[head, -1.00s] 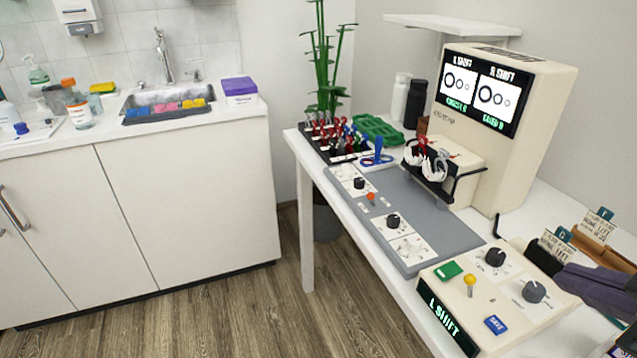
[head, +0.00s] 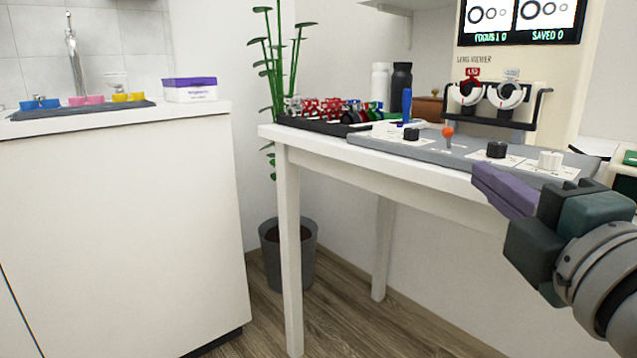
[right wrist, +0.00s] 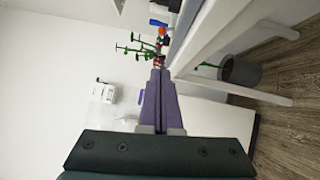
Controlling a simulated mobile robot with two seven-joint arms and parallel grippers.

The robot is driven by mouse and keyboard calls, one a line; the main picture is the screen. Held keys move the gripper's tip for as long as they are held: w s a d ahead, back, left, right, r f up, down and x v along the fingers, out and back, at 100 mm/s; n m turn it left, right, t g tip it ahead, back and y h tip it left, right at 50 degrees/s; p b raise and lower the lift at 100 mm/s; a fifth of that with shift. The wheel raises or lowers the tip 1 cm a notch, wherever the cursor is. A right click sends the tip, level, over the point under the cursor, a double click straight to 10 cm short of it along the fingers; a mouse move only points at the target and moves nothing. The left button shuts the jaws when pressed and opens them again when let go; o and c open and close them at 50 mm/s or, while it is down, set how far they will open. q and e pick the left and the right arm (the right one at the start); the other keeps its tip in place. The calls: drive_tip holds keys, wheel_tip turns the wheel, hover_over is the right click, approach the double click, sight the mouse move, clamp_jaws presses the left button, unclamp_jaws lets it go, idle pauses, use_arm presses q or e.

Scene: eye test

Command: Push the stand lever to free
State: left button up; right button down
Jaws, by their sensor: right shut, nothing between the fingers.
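A grey panel (head: 375,138) on the white table carries a small upright lever with an orange ball knob (head: 447,132). A taller blue lever (head: 407,101) stands on a white base left of it. No readable label shows which is the stand lever. Both colours also show small in the right wrist view, the orange knob (right wrist: 162,31) and the blue lever (right wrist: 157,22). My right gripper (head: 481,178), with purple fingers, is shut and empty in front of the table's front edge, apart from both levers. Its closed fingers (right wrist: 158,74) show in the right wrist view. My left gripper is out of view.
Black knob (head: 497,149) and white knob (head: 549,159) sit on the panel. A viewer (head: 520,75) with a screen and two white dials stands behind. A dark rack (head: 320,124) of red parts is at the table's left end. A potted plant (head: 288,255) stands behind.

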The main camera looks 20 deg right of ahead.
sight(447, 170)
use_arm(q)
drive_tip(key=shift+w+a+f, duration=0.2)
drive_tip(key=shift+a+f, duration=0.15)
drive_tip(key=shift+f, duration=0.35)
use_arm(e)
drive_tip(key=shift+w+a+f+n+t, duration=0.2)
drive_tip(key=shift+a+f+n+t, duration=0.1)
drive_tip(key=shift+f, duration=0.05)
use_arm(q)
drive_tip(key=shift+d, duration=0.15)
use_arm(e)
drive_tip(key=shift+d, duration=0.1)
drive_tip(key=b+x, duration=0.2)
drive_tip(key=x, duration=0.7)
drive_tip(key=shift+w+f+b, duration=0.15)
drive_tip(key=shift+b, duration=0.25)
drive_tip(key=w+d, duration=0.2)
drive_tip(key=shift+w+d+r+b, duration=0.15)
drive_tip(key=shift+d+r+b, duration=0.1)
drive_tip(key=shift+r+b, duration=0.15)
drive_tip(key=shift+w+d+r, duration=0.1)
drive_tip(key=shift+w+d, duration=0.1)
drive_tip(key=shift+d, duration=0.25)
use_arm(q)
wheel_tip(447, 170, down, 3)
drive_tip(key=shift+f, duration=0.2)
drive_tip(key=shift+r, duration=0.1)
